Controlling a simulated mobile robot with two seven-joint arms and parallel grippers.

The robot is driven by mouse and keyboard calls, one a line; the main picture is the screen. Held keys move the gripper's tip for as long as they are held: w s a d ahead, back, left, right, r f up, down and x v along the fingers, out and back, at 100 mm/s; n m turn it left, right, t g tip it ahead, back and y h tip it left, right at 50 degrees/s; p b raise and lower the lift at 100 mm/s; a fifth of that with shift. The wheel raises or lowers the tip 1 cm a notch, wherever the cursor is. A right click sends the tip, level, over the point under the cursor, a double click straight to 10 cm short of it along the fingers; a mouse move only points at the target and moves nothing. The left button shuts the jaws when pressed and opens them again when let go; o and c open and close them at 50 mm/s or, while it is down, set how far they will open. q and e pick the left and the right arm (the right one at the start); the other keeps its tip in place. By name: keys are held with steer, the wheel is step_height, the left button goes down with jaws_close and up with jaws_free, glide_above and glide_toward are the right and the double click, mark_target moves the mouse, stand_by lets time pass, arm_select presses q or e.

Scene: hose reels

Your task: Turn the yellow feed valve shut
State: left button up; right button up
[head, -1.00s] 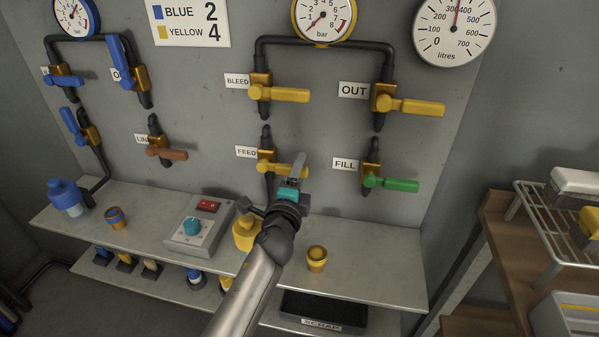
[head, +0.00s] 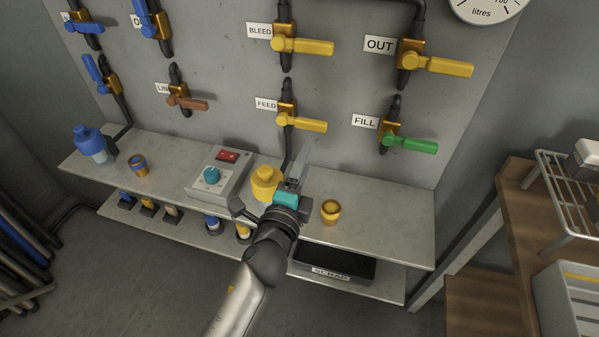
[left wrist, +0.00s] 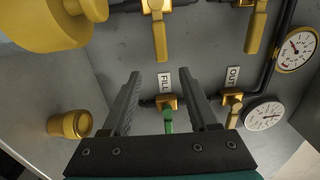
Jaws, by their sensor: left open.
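The yellow feed valve (head: 303,123) is on the wall beside the FEED label, its handle pointing right, across its upright pipe. It also shows at the top of the left wrist view (left wrist: 160,38). My left gripper (head: 304,153) is just below that handle in the head view, pointing up toward the wall. In the left wrist view the two fingers (left wrist: 162,80) are spread apart with nothing between them. The green FILL handle (left wrist: 168,120) shows beyond the gap. The gripper looks apart from the feed handle. My right gripper is not in view.
A yellow bottle (head: 266,183) stands on the shelf (head: 390,210) close beside my left gripper. A yellow cup (head: 330,211) stands to its right. The BLEED valve (head: 305,46), OUT valve (head: 440,64) and green FILL valve (head: 413,145) are nearby on the wall.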

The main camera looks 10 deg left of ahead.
arm_select(q)
steer(key=s, duration=0.2)
steer(key=shift+s, duration=0.3)
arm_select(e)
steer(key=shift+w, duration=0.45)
